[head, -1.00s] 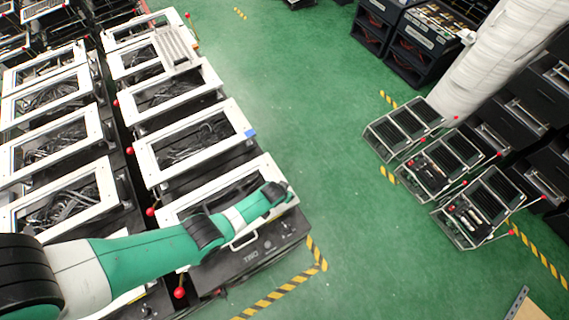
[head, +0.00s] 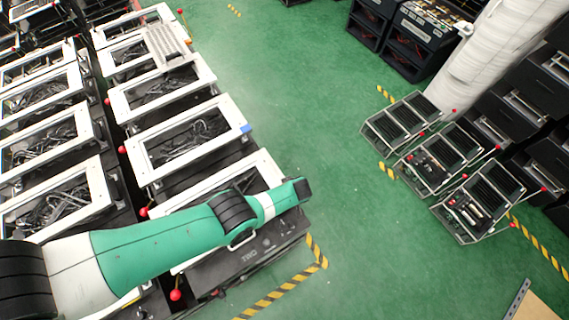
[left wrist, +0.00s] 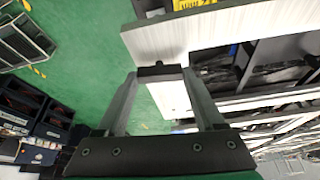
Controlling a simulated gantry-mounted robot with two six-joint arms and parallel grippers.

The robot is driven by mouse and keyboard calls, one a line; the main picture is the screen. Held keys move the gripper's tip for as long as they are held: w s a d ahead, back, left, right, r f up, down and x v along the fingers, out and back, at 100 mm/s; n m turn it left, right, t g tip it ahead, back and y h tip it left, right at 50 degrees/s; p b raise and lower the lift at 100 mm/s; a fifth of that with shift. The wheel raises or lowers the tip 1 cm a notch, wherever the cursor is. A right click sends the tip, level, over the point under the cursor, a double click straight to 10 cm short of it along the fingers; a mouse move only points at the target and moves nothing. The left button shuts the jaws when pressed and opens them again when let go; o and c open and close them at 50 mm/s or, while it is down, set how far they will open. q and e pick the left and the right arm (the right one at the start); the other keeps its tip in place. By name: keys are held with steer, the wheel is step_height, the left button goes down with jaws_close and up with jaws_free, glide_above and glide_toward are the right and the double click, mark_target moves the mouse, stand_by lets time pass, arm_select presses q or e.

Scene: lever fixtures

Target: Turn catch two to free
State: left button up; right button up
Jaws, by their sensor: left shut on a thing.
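In the left wrist view my left gripper (left wrist: 160,75) has its two fingers apart and shut on a small dark bar (left wrist: 158,71) that spans between the fingertips. A white frame edge (left wrist: 215,30) lies just beyond it. In the head view my left arm reaches over the nearest white-framed case, and its dark end (head: 301,189) is above that case's right side; the fingers are hidden there. I cannot tell which part is catch two. Red-knobbed levers (head: 176,295) stand along the cases' left side. My right gripper is not in view.
Rows of white-framed cases (head: 190,143) fill the left. Open green floor (head: 320,110) lies in the middle. Black racks with red knobs (head: 480,205) stand at right, beside a white wrapped column (head: 490,60). Yellow-black tape (head: 285,292) marks the floor.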

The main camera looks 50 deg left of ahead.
arm_select(q)
steer(key=shift+w+f+n+g+b, duration=0.1)
steer(key=shift+n+g+b, duration=0.2)
steer(key=shift+n+b, duration=0.45)
steer(key=o, duration=1.4)
steer(key=p+v, duration=1.1)
steer(key=shift+d+r, duration=0.15)
steer(key=shift+r, duration=0.2)
